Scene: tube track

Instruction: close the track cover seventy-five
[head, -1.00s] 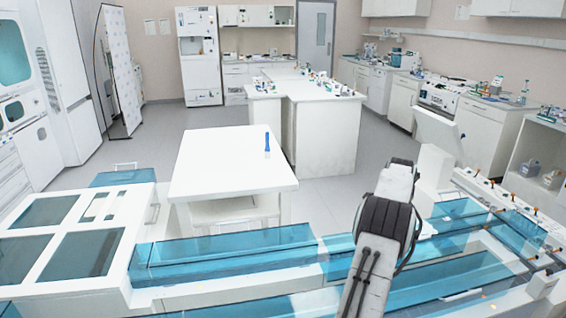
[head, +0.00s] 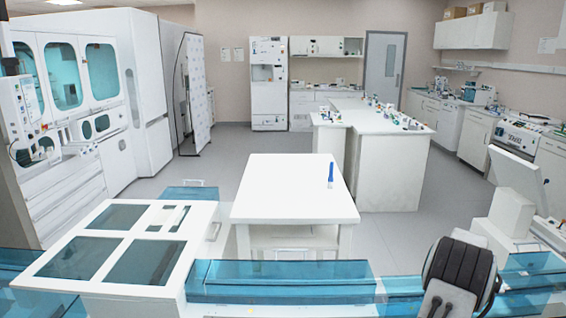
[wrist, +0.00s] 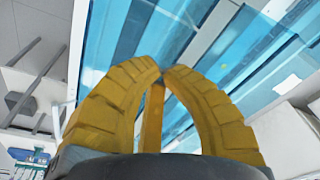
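The tube track runs along the bottom of the head view, with translucent blue covers (head: 280,273) lying along it. Another blue cover section (head: 530,264) shows at the right, beyond my arm. No number is readable, so I cannot tell which is cover seventy-five. In the wrist view, long blue panels (wrist: 135,40) run diagonally past my gripper (wrist: 163,69). Its two yellow ribbed fingers meet at the tips, with an orange strip between them lower down. It looks shut, with nothing visible at the tips. My gripper is out of the head view; the dark arm link hides part of the track.
A white table (head: 290,195) with a blue upright object (head: 331,174) stands beyond the track. A white framed unit with dark panels (head: 115,285) adjoins the track at left. White equipment (head: 512,212) stands at right. Grey floor (head: 400,235) is clear right of the table.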

